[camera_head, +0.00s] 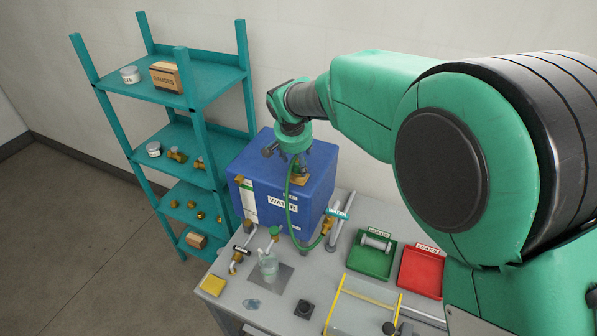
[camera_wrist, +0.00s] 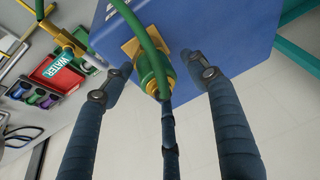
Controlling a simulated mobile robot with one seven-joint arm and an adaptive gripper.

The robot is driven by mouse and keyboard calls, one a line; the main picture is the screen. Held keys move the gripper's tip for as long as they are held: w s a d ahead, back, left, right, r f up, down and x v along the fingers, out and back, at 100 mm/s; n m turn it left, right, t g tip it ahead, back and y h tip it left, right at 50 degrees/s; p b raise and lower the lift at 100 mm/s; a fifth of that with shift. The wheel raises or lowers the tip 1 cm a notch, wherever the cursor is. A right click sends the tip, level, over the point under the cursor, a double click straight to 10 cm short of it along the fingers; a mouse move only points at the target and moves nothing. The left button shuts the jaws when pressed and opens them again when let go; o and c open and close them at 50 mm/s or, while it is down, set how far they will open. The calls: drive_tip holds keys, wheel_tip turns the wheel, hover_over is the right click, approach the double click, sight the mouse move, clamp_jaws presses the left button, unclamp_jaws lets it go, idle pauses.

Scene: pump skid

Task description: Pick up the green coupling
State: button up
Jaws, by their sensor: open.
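The green coupling (camera_wrist: 149,72), green with brass ends, sits at a brass plate (camera_wrist: 131,47) on the blue tank (camera_wrist: 190,25). A green hose (camera_wrist: 143,25) runs in front of it in the wrist view. My gripper (camera_wrist: 156,66) is open, with one dark finger on each side of the coupling and visible gaps between. A dark segmented piece runs below the coupling and hides part of it. In the head view my gripper (camera_head: 288,160) is above the blue tank (camera_head: 262,190), over the brass plate (camera_head: 299,180), and mostly hides the coupling.
The green hose (camera_head: 291,215) loops down the tank front to a brass fitting (camera_head: 327,226). A teal shelf (camera_head: 190,120) stands left of the tank. On the bench (camera_head: 235,297) are a green tray (camera_head: 368,263), a red tray (camera_head: 421,275) and a yellow-edged clear guard (camera_head: 365,300).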

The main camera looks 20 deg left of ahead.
idle(0.4)
drive_tip(key=shift+s+r, duration=0.1)
drive_tip(key=shift+r, duration=0.05)
drive_tip(key=c, duration=1.3)
drive_tip(key=shift+o, duration=0.2)
drive_tip(key=shift+r, duration=0.25)
drive_tip(key=shift+a+r, duration=0.1)
drive_tip(key=shift+r, duration=0.1)
drive_tip(key=r, duration=0.2)
drive_tip(key=shift+w+r+b, duration=0.2)
drive_tip(key=shift+r+b, duration=0.1)
clamp_jaws()
drive_tip(key=s+d+r+b, duration=0.1)
drive_tip(key=s+d+b, duration=0.1)
drive_tip(key=s+d, duration=0.8)
drive_tip(key=s, duration=0.3)
drive_tip(key=shift+r, duration=0.15)
drive_tip(key=shift+w+r+b, duration=0.1)
drive_tip(key=shift+b, duration=0.2)
